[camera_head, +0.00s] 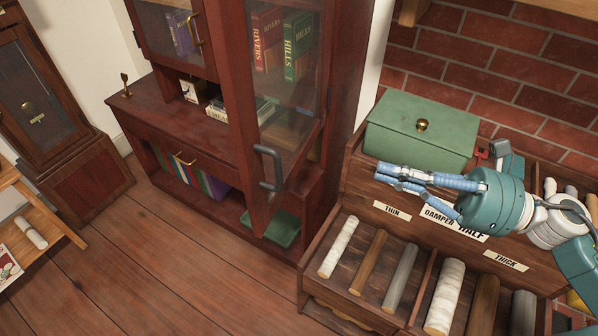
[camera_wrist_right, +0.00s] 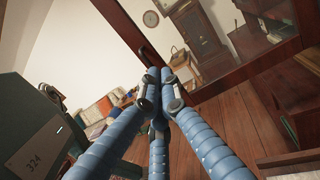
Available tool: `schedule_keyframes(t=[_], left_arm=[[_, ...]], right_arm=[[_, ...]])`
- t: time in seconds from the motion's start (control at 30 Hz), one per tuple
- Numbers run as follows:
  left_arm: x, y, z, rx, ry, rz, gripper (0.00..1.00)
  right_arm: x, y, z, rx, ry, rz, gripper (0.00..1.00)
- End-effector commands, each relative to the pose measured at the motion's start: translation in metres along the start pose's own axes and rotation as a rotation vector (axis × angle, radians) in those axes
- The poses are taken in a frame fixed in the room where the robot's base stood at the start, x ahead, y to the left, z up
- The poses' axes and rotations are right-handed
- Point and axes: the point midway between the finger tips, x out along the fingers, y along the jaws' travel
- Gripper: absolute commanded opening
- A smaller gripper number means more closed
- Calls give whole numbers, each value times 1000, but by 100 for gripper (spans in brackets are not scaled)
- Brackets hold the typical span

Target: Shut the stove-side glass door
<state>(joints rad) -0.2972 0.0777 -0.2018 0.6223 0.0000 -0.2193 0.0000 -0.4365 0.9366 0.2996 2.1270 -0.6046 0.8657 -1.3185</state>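The stove-side glass door (camera_head: 233,85) is the right-hand door of the dark red cabinet. It stands open, swung out from the cabinet front, with a dark grey handle (camera_head: 270,168) low on its frame. What looks like its wooden frame (camera_wrist_right: 245,73) crosses the right wrist view, with a tall clock seen through the glass. My right gripper (camera_head: 379,172) is right of the door, above the wood rack and in front of the green box, fingers pointing left. Its fingertips are drawn together and empty, apart from the handle. My left gripper is not in view.
The left glass door (camera_head: 172,32) has a brass handle and looks shut. A green box (camera_head: 420,130) sits on the rack, over labelled bins of several logs (camera_head: 445,295). Books stand behind the glass. The wooden floor (camera_head: 180,270) before the cabinet is clear.

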Motion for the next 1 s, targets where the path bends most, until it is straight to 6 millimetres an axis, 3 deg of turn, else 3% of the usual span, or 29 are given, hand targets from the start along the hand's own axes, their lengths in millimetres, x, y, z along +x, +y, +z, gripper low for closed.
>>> schedule_keyframes(t=[0.1,0.2,0.37,1.0], left_arm=[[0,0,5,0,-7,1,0],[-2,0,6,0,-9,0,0],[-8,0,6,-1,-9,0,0],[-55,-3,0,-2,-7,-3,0]], right_arm=[[1,27,-4,-123,71,105,0],[3,35,-5,-153,85,133,0],[18,37,-4,-152,84,134,0],[113,48,-9,-146,79,129,0]])
